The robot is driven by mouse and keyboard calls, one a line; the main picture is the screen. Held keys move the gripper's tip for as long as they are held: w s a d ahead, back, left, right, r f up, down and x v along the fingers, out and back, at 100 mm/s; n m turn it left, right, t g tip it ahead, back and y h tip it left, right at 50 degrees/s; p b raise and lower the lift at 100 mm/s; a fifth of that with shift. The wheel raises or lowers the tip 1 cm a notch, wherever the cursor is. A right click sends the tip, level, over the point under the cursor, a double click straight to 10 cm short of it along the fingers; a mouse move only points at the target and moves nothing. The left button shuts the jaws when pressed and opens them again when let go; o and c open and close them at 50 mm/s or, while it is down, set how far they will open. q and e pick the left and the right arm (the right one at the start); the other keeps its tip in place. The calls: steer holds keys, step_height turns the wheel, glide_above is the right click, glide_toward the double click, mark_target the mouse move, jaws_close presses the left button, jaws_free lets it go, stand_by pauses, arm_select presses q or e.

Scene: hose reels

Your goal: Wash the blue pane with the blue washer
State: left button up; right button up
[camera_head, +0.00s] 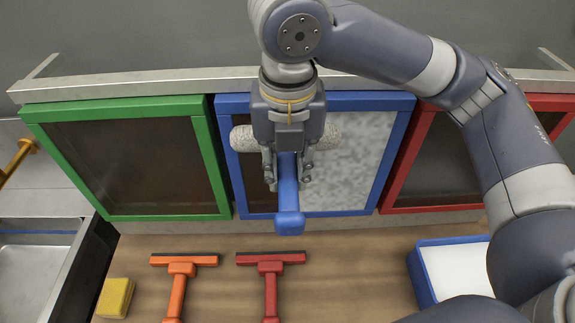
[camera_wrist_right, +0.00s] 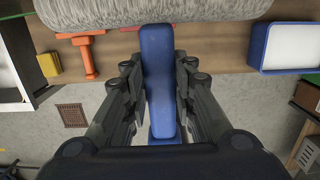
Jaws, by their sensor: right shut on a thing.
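The blue-framed pane (camera_head: 352,160) stands in the middle of the rack. Its right part looks pale and mottled, while a strip at its left looks dark and clear. My right gripper (camera_head: 288,178) is shut on the handle of the blue washer (camera_head: 289,205). The washer's fluffy grey roller (camera_head: 326,137) lies across the upper left half of the pane, over the border of the two areas; touching cannot be told for certain. In the right wrist view the blue handle (camera_wrist_right: 158,80) sits between the fingers, with the roller (camera_wrist_right: 150,10) beyond. My left gripper is out of view.
A green-framed pane (camera_head: 130,165) stands left and a red-framed pane (camera_head: 440,160) right. An orange squeegee (camera_head: 180,285), a red squeegee (camera_head: 271,285) and a yellow sponge (camera_head: 115,298) lie on the wooden table. A blue-rimmed tray (camera_head: 420,280) is at right, a metal basin (camera_head: 35,270) at left.

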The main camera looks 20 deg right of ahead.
steer(key=shift+w+d, duration=0.1)
steer(key=shift+w, duration=0.1)
steer(key=shift+w+d, duration=0.1)
steer(key=shift+w, duration=0.35)
steer(key=shift+p, duration=0.4)
steer(key=shift+p, duration=0.4)
stand_by(0.6)
step_height(320, 180, down, 10)
steer(key=b, duration=0.2)
steer(key=shift+f, duration=0.25)
stand_by(1.0)
step_height(320, 180, down, 17)
steer(key=b, duration=0.4)
stand_by(1.8)
